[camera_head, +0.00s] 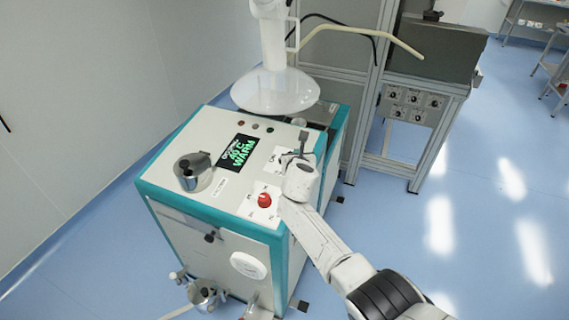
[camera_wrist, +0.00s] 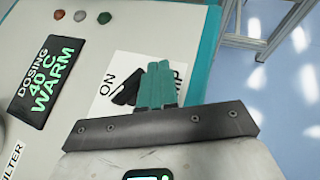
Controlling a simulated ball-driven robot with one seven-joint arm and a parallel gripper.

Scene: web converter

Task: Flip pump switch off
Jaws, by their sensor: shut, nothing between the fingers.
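The pump switch (camera_wrist: 126,92) is a black lever on a white label (camera_wrist: 108,98) in the wrist view. The label reads "ON" on the left, and its other lettering is partly covered by my fingers. In the head view the white label (camera_head: 276,161) sits on the machine top, and the lever itself is hard to make out behind my arm. My gripper (camera_wrist: 160,72) has teal fingers, shut together and empty. They are over the label, just right of the lever. Whether they touch it I cannot tell. In the head view my gripper (camera_head: 303,143) is above the machine's right edge.
The display (camera_head: 238,153) reads "40 C WARM". A red knob (camera_head: 265,200) and a metal pot (camera_head: 193,172) are on the white and teal machine (camera_head: 225,205). A clear dome (camera_head: 274,92) hangs at its back.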

